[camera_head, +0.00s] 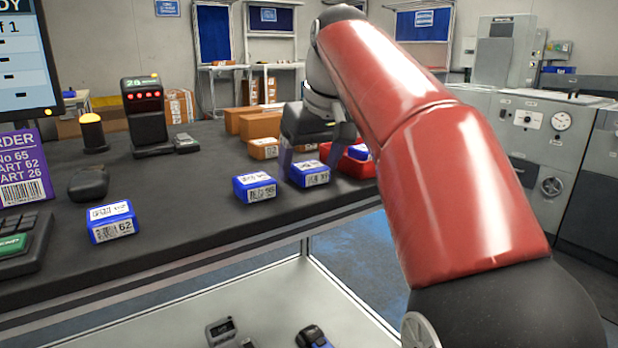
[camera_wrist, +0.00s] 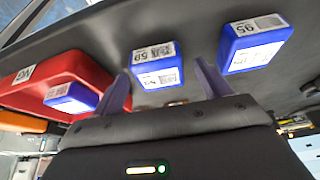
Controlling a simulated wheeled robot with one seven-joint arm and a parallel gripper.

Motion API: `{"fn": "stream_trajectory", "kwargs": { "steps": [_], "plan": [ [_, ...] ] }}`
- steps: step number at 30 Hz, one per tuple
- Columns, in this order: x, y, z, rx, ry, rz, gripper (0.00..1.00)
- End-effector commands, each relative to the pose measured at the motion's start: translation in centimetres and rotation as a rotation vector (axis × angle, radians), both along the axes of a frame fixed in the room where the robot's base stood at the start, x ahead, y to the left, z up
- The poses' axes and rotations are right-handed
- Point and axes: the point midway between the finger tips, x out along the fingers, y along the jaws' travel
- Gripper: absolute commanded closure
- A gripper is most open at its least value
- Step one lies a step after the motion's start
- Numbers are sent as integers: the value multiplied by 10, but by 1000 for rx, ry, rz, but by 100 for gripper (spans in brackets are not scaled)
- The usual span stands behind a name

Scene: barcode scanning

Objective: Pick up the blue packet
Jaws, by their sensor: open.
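Several blue packets with white barcode labels lie on the dark table. One packet (camera_head: 309,174) sits just in front of my gripper (camera_head: 309,158). In the wrist view that packet (camera_wrist: 158,68) lies between the lines of the two fingers of my gripper (camera_wrist: 163,84), just beyond the tips. The gripper is open and empty. A second packet (camera_head: 254,188) lies to its left and also shows at the right of the wrist view (camera_wrist: 253,45). A packet marked 62 (camera_head: 112,223) is farther left. Another packet (camera_head: 358,152) is in the red tray, partly hidden by my arm.
The red tray (camera_head: 352,169) stands right of my gripper; it also shows in the wrist view (camera_wrist: 30,84). Brown boxes (camera_head: 259,126) stand behind the gripper. A scanner with red lights (camera_head: 146,110), an amber lamp (camera_head: 92,132) and a black mouse (camera_head: 88,184) are left.

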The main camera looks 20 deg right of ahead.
Motion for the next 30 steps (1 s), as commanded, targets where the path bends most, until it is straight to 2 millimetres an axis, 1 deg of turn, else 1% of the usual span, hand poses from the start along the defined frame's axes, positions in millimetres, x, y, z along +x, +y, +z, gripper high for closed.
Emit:
{"fn": "stream_trajectory", "kwargs": {
  "steps": [5,17,25,28,30],
  "plan": [
    [0,0,1,0,0,0,24],
    [0,0,1,0,0,0,76],
    [0,0,3,0,-1,0,76],
    [0,0,10,1,-1,-1,76],
    [0,0,19,1,-3,-1,76]
  ]
}}
